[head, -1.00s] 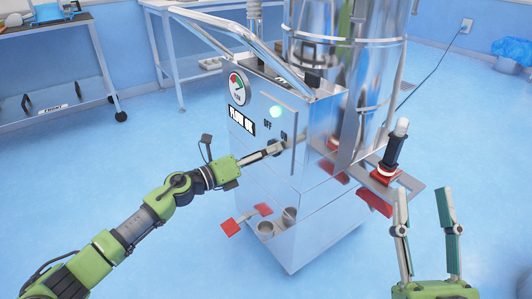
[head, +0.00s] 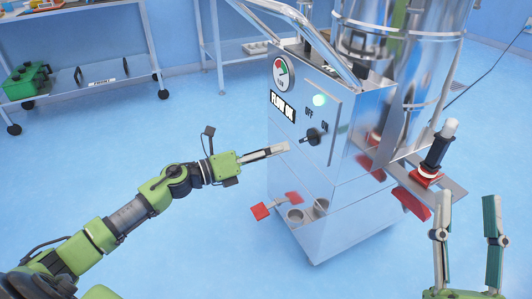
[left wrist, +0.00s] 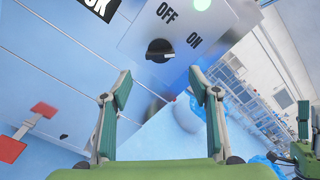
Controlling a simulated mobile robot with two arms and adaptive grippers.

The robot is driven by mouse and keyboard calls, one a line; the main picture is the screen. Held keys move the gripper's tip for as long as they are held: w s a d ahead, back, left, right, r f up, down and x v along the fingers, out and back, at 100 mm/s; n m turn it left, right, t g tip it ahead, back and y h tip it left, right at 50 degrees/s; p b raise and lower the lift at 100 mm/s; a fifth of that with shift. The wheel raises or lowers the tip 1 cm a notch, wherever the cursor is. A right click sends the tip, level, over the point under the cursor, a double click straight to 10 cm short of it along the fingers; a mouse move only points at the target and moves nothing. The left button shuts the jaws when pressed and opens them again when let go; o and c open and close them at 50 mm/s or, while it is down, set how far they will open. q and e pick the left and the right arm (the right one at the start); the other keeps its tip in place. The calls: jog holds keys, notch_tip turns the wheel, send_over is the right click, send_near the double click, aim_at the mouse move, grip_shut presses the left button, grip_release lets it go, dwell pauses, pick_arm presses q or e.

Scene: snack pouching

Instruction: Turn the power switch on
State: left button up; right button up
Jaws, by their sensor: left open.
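The black power switch (head: 315,136) is a rotary knob on the metal machine's front panel, below the OFF and ON labels. In the left wrist view the knob (left wrist: 159,51) lies roughly crosswise, with a pale mark on its right, ON-label side. A round light (head: 320,100) above it glows pale green. My left gripper (head: 279,148) is beside the panel, left of and slightly below the knob. Its fingers (left wrist: 166,88) are open and empty, apart from the knob. My right gripper (head: 466,212) is open and empty at the lower right.
The machine (head: 350,200) has a gauge (head: 284,73), a FLOW OK sign (head: 282,106) and a red pedal (head: 260,211) low on its front. A red-based post (head: 436,152) stands on its side shelf. A cart (head: 90,85) stands behind left. The floor at left is clear.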

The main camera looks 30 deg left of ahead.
pick_arm(q)
jog(key=shift+v, duration=1.1)
